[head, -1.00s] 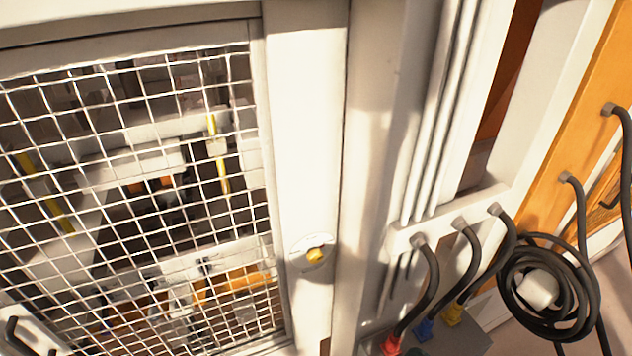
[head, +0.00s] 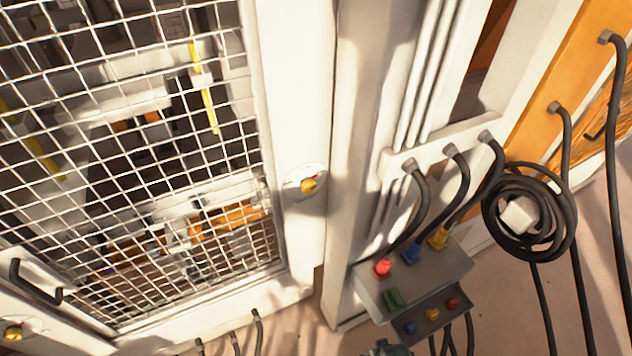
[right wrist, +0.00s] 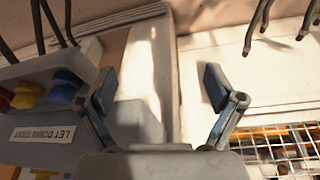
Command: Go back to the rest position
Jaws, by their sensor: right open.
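My right gripper (right wrist: 160,90) is open in the right wrist view, its two dark blue-grey fingers spread apart with nothing between them. A grey box with coloured knobs (right wrist: 40,90) and a printed label is left of the fingers there. A small dark piece at the bottom edge of the head view, below the grey control box (head: 445,268), may be part of my right arm; I cannot tell. My left gripper is in neither view.
A white-framed mesh door (head: 295,120) with a yellow knob (head: 309,185) fills the left. A dark handle (head: 35,283) is at lower left. Black cables hang at right, beside a coiled cable (head: 530,213) and an orange panel (head: 560,90). Bare floor (head: 500,310) shows below.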

